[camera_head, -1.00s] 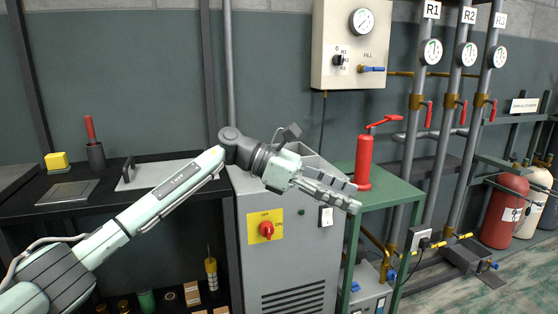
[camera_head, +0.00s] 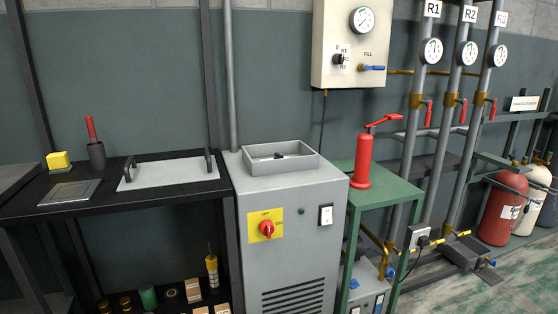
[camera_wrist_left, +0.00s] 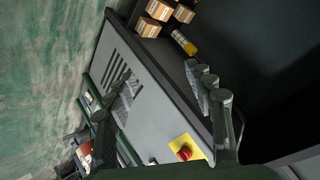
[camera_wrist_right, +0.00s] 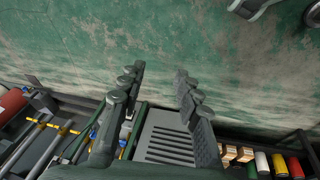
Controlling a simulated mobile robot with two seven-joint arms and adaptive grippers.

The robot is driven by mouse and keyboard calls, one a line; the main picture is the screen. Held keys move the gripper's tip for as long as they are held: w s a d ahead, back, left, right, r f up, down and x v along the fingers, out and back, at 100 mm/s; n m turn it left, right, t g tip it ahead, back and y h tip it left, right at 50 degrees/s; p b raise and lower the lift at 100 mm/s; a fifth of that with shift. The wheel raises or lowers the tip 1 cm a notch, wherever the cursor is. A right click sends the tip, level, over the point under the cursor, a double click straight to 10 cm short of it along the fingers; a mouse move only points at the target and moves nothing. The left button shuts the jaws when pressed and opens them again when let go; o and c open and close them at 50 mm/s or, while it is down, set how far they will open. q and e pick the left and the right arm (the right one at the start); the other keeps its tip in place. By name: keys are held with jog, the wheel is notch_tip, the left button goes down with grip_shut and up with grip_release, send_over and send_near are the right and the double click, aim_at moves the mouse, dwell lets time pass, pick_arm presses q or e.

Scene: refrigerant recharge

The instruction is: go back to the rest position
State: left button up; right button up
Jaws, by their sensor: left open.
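Neither of my arms shows in the head view. My left gripper (camera_wrist_left: 160,75) shows in the left wrist view with its fingers spread and nothing between them. The grey machine cabinet (camera_wrist_left: 155,95) lies beyond them, turned on its side in that view. My right gripper (camera_wrist_right: 158,72) shows in the right wrist view, with its fingers apart and empty. The green floor (camera_wrist_right: 200,40) and the vented grey cabinet (camera_wrist_right: 165,140) are behind it.
The grey cabinet (camera_head: 300,230) carries an open tray (camera_head: 308,163) with a small dark item inside. A black bench (camera_head: 120,200) stands left, and a green stand (camera_head: 385,195) with a red pump (camera_head: 363,160) stands right. Red and white cylinders are far right.

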pick_arm(q)
jog(key=s+a+f+n+g, duration=0.2)
jog(key=s+f+g, duration=0.1)
jog(key=s, duration=0.7)
jog(key=s+a+f+n+g, duration=0.2)
jog(key=s+a+f+g, duration=0.1)
jog(key=s, duration=0.8)
notch_tip(320, 180, down, 2)
jog(key=shift+f+n+g+y, duration=0.3)
jog(key=shift+n+g, duration=0.1)
jog(key=shift+g, duration=0.1)
jog(key=shift+a, duration=0.1)
